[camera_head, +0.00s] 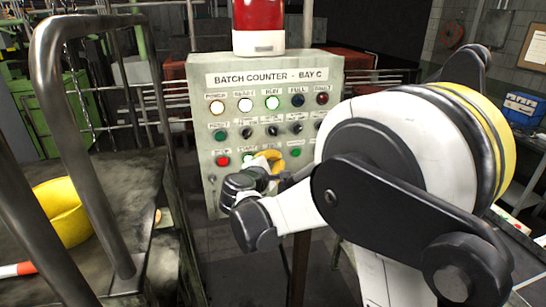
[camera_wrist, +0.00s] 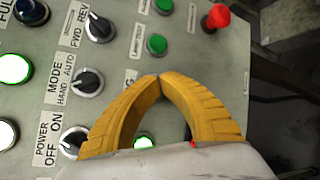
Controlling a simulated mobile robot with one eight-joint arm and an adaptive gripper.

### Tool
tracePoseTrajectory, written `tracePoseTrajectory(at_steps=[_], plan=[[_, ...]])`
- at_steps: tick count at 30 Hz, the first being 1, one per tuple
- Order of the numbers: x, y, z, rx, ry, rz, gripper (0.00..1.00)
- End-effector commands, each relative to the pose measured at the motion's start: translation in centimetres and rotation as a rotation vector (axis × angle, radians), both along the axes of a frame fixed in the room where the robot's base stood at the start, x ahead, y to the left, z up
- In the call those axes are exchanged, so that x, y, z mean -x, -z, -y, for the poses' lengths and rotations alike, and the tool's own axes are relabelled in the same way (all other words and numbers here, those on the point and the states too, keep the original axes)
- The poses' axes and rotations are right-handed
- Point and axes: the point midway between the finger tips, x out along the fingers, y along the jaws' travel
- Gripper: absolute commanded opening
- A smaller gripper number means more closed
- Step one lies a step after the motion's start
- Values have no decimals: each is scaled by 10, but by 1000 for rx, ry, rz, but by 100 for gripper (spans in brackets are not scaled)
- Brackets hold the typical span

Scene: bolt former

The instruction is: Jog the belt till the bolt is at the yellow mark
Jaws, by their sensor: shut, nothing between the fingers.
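My gripper (camera_wrist: 160,78) is shut and empty, its two yellow fingertips meeting in front of the control panel (camera_wrist: 35,105). In the head view the yellow fingers (camera_head: 270,161) are at the panel's lowest button row. A lit green button (camera_wrist: 145,142) shows between the fingers. A dark green button (camera_wrist: 157,44) is just past the tips. I cannot tell whether the tips touch the panel. The belt, bolt and yellow mark cannot be made out in either view.
The panel (camera_head: 222,110) reads BATCH COUNTER - BAY C, with power, ready and run lamps lit. A red beacon (camera_head: 258,25) tops it. A red mushroom button (camera_wrist: 217,18) is near the fingers. A metal rail (camera_head: 75,150) and yellow bowl-like object (camera_head: 62,215) are at left.

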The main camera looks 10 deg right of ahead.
Motion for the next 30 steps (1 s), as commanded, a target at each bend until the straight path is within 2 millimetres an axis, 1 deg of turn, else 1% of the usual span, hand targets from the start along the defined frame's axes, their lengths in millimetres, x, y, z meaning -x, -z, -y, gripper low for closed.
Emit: tracePoseTrajectory(at_steps=[7, 16, 26, 30], plan=[[1, 0, 0, 0, -1, 0, 0], [16, 1, 0, 0, 0, 0, 0], [18, 1, 0, 0, 0, 0, 0], [25, 0, 0, 0, 0, 0, 0]])
